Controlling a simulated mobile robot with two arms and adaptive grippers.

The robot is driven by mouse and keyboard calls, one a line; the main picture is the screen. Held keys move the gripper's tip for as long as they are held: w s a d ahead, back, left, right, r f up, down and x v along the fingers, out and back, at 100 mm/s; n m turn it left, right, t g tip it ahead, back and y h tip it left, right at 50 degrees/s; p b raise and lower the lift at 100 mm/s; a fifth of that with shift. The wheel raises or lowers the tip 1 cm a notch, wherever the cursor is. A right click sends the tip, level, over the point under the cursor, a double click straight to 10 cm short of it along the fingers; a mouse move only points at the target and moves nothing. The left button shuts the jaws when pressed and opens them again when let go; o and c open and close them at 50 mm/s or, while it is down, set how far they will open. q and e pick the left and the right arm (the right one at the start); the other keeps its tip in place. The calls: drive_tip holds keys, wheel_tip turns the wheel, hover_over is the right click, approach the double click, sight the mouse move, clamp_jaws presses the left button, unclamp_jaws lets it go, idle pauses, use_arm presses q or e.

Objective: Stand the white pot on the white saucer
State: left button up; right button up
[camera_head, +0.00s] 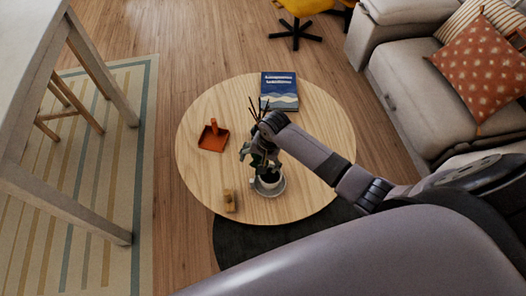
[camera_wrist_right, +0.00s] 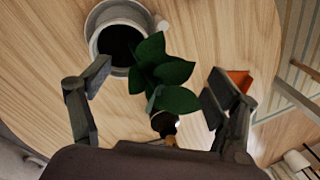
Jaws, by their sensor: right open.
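The white pot (camera_head: 269,179) with dark soil is near the front of the round table, with green leaves above it. It also shows in the wrist view (camera_wrist_right: 94,43). The white saucer (camera_head: 281,190), greyish here, shows around the pot's base; its rim is at the top of the wrist view (camera_wrist_right: 97,14). The pot appears over the saucer, but I cannot tell whether it rests flat. My right gripper (camera_head: 262,146) is above and behind the pot. In the wrist view its open fingers (camera_wrist_right: 160,77) stand either side of the leaves (camera_wrist_right: 162,72), apart from the pot. My left gripper is not visible.
The round wooden table (camera_head: 312,110) also holds a blue book (camera_head: 279,88), an orange dustpan-like object (camera_head: 213,138) and a small wooden item (camera_head: 230,202). Dark thin sticks (camera_head: 257,108) rise beside my right gripper. A sofa (camera_head: 407,70) stands right; the table's left side has free room.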

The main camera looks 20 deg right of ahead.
drive_tip(key=r, duration=0.3)
drive_tip(key=s+d+r+p, duration=0.1)
drive_tip(key=r, duration=0.6)
drive_tip(key=shift+s+d, duration=0.2)
drive_tip(key=shift+s, duration=0.1)
